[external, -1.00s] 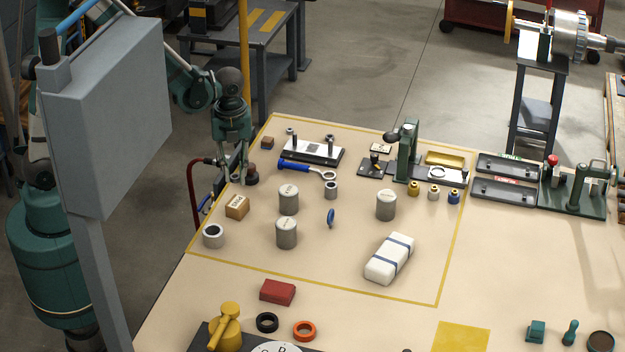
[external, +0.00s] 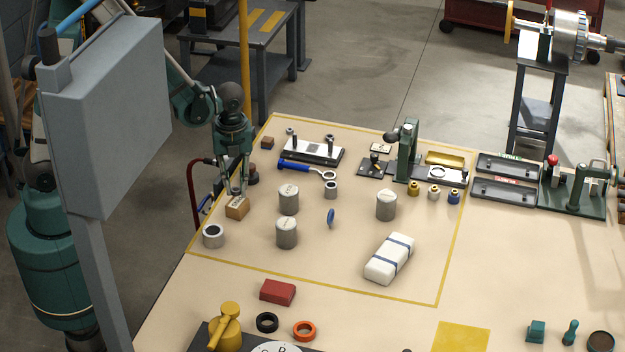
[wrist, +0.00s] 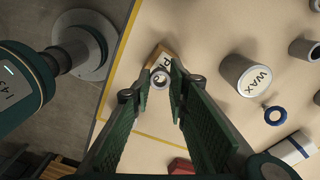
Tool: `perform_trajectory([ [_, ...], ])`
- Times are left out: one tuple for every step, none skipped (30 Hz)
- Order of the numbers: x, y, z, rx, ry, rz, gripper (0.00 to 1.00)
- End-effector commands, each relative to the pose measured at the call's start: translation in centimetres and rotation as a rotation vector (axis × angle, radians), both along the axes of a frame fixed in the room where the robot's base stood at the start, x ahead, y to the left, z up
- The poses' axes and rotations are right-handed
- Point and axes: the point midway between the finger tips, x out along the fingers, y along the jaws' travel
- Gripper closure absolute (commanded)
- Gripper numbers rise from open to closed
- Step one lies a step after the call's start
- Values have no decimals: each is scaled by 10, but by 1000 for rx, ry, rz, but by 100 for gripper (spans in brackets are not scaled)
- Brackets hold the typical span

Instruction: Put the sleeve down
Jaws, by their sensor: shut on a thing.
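My gripper (external: 236,193) points down over the small cardboard box (external: 237,208) at the left of the mat. In the wrist view my gripper (wrist: 161,82) has its fingertips closed about a small grey ring-shaped piece, the sleeve (wrist: 160,77), with its dark bore showing. The box (wrist: 163,56) lies behind and below it there. The sleeve is hard to make out between the fingers in the external view. I cannot tell whether it touches the box.
A grey ring-shaped part (external: 213,237) stands in front of the box. Grey lidded cylinders (external: 288,200) stand to the right, with a blue ring (external: 331,217) and a white strapped bundle (external: 389,259). A red block (external: 277,291) lies nearer. Mat space between them is bare.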

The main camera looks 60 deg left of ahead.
Motion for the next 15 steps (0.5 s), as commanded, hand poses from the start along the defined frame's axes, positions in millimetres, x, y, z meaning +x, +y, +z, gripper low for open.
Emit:
perform_trajectory([
  [1,0,-6,0,0,0,95],
  [1,0,-9,0,0,0,95],
  [1,0,-13,0,0,0,95],
  [1,0,-16,0,0,0,95],
  [1,0,-18,0,0,0,95],
  [1,0,-21,0,0,0,95],
  [1,0,-23,0,0,0,95],
  [1,0,-25,0,0,0,95],
  [0,0,-27,0,0,0,95],
  [0,0,-28,0,0,0,95],
  [0,0,-28,0,0,0,95],
  [0,0,-29,0,0,0,95],
  [0,0,-29,0,0,0,95],
  [0,0,-29,0,0,0,95],
  [0,0,-29,0,0,0,95],
])
